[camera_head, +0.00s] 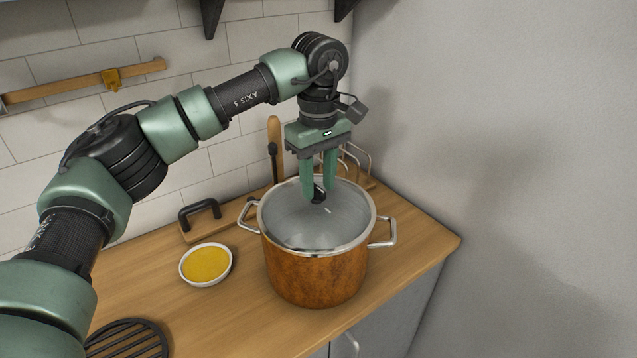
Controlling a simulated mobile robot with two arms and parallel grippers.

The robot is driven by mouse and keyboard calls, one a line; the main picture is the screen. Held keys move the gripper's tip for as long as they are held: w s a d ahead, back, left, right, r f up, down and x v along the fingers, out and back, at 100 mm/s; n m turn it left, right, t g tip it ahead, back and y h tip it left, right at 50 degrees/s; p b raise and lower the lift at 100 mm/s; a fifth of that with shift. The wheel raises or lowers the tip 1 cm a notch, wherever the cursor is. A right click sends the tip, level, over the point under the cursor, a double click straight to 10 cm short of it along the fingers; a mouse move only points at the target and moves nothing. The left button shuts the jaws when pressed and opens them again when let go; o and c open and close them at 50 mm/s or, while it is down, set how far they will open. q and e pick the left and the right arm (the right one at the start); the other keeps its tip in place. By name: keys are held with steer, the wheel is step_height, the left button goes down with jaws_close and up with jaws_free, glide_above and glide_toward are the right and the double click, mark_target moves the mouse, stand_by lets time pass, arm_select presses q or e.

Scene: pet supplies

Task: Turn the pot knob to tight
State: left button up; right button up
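The pot (316,276) is brown and rust-coloured with metal side handles. It stands on the wooden counter under a glass lid (288,222) with a metal rim. The small black knob (319,196) is at the middle of the lid. My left gripper (319,190) points straight down over the lid, with its two green fingers spaced apart at the knob. The fingers partly hide the knob, and I cannot tell whether they press on it. No mark showing how tight the knob is can be seen. My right gripper is not in view.
A white bowl of yellow contents (206,264) sits left of the pot. A black-handled board (200,214) and a wire rack (356,160) are behind. A round black grate (128,340) lies front left. The wall (520,150) is close on the right.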

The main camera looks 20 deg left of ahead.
mark_target(318, 189)
arm_select(q)
step_height(318, 189, up, 7)
steer(key=shift+r+b, duration=0.15)
steer(key=shift+b, duration=0.5)
